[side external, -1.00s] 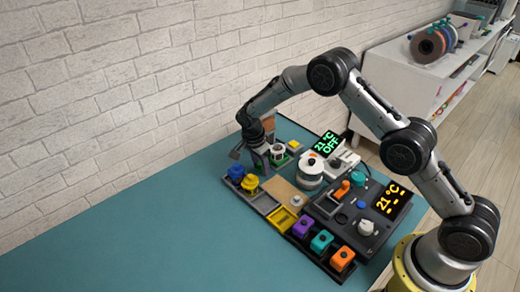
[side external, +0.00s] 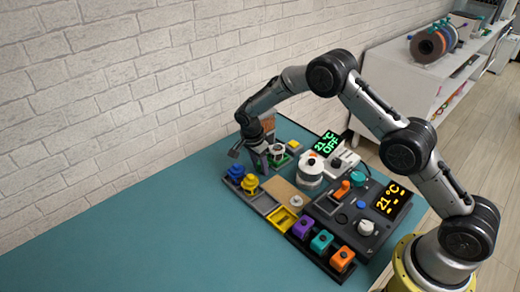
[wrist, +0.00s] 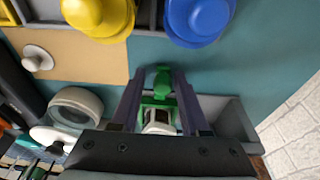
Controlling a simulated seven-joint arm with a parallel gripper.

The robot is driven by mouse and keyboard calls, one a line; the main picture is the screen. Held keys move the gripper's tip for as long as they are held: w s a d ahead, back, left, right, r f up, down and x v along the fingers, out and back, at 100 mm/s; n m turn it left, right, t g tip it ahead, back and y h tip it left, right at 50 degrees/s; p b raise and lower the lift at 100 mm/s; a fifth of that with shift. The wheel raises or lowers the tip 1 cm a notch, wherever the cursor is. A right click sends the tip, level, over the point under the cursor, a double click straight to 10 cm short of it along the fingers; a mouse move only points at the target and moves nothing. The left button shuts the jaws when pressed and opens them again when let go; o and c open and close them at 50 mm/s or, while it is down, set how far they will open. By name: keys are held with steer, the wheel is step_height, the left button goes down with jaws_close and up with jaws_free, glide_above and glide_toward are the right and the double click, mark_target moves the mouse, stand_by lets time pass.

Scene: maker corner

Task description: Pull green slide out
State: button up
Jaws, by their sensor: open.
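The green slide (wrist: 162,82) shows in the wrist view as a small green piece with a knob, at a grey tray with a white part beside it. In the side view only a little green (side external: 283,160) shows next to my gripper. My gripper (wrist: 160,72) is open, with one finger on each side of the green slide. I cannot tell whether the fingers touch it. In the side view my gripper (side external: 265,166) is low over the back left part of the board, and it partly hides the slide.
A yellow knob (side external: 249,183) and a blue knob (side external: 236,171) stand close in front of my gripper. A white round dial (side external: 311,170) and a grey control panel (side external: 350,212) lie to the right. The teal table (side external: 150,230) is clear at left.

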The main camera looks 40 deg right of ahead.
steer(key=shift+r, duration=3.45)
